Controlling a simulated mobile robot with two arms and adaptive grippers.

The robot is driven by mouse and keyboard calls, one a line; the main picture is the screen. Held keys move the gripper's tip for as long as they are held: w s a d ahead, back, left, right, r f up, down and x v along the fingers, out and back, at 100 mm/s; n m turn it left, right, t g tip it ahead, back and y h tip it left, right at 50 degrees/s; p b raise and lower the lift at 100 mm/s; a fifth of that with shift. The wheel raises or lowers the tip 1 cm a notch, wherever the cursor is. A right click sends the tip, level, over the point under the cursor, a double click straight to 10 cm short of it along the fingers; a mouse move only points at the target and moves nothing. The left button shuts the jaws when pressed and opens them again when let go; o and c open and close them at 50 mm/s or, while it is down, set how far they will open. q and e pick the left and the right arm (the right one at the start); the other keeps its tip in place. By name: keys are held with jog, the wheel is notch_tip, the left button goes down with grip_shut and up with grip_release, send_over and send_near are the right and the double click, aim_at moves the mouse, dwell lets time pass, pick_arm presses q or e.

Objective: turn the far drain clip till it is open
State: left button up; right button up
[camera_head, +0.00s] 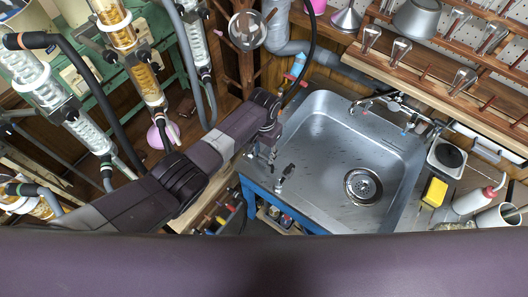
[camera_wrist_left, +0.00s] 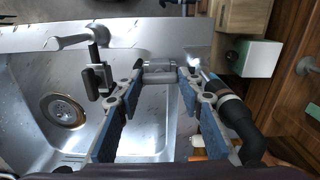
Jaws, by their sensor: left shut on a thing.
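A small grey fitting (camera_wrist_left: 160,68), which looks like the far drain clip, sits between the fingertips of my left gripper (camera_wrist_left: 161,72) in the left wrist view. The gripper is shut on it, with a blue-padded finger on each side. In the head view the left gripper (camera_head: 268,152) is over the left rim of the sink and largely hides this clip. A second clip with a black handle and a silver spout (camera_head: 284,177) stands nearer on the rim. It also shows in the left wrist view (camera_wrist_left: 92,58), apart from the fingers. I cannot tell how far the held clip is turned. My right gripper is not in view.
The metal sink (camera_head: 318,190) with a round drain (camera_head: 363,187) lies right of the gripper. A faucet (camera_head: 392,105) stands at its back. Glass columns (camera_head: 135,55) stand left, close to my left arm. A black hose (camera_head: 308,50) rises behind the gripper.

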aim_at(265, 155)
pick_arm(q)
jog(key=shift+w+r, duration=0.15)
jog(key=o, duration=0.9)
jog(key=shift+o, duration=1.3)
notch_tip(265, 155, up, 6)
jog(key=shift+d+r, duration=0.1)
jog(key=shift+r, duration=0.85)
jog(key=shift+d, duration=0.1)
